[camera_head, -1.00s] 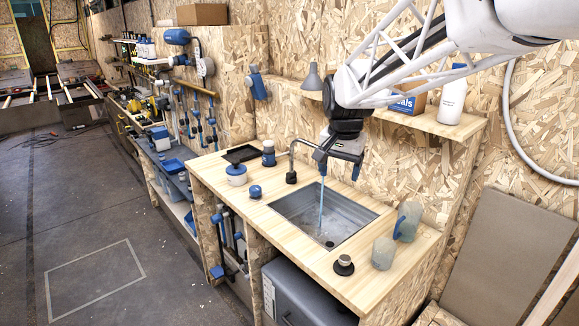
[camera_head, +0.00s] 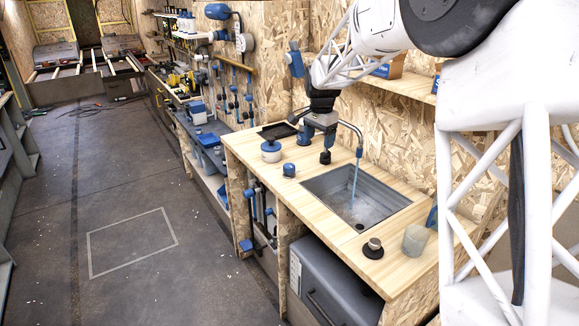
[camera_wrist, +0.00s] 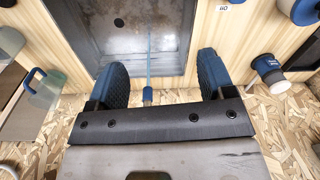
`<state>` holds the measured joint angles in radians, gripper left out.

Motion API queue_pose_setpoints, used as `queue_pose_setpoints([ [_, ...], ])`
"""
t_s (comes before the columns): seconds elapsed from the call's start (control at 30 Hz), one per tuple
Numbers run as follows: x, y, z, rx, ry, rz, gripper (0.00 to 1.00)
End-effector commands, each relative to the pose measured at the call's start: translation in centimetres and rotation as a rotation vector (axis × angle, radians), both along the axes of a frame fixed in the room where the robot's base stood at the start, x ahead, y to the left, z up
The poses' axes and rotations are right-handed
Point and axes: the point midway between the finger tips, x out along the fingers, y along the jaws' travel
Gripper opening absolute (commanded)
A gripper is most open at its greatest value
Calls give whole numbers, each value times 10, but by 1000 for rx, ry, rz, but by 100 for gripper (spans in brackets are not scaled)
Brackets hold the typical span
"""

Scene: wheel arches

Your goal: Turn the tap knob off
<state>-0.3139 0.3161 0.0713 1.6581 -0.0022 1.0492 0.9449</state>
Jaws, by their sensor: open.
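The tap has a curved grey spout (camera_head: 346,125) with a blue tip, and a thin blue stream of water (camera_head: 354,182) runs from it into the metal sink (camera_head: 330,182). Its dark base (camera_head: 325,157) stands on the wooden counter behind the sink; I cannot clearly tell the knob from it. My gripper (camera_head: 318,136) is open and empty, pointing down just above the dark base, left of the spout tip in the head view. In the wrist view, the spout's blue tip (camera_wrist: 148,96) and the water show between the two spread blue fingers (camera_wrist: 164,80). The knob is hidden there.
A blue-lidded white jar (camera_head: 271,152), a small blue cap (camera_head: 289,170) and a black tray (camera_head: 277,131) stand left of the sink. A dark round piece (camera_head: 373,248) and a clear cup (camera_head: 415,240) stand at the front right. A shelf (camera_head: 405,86) crosses the wall behind.

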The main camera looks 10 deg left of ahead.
Motion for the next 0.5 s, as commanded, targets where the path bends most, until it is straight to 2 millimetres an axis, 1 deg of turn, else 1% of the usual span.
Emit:
queue_pose_setpoints([
  [0.03, 9, 10, -8, 0, 6, -9, 75],
  [0.2, 37, 41, -32, -2, 18, -52, 75],
  [0.4, 66, 78, -63, -5, 33, -101, 75],
  [0.5, 77, 93, -77, -7, 39, -122, 75],
])
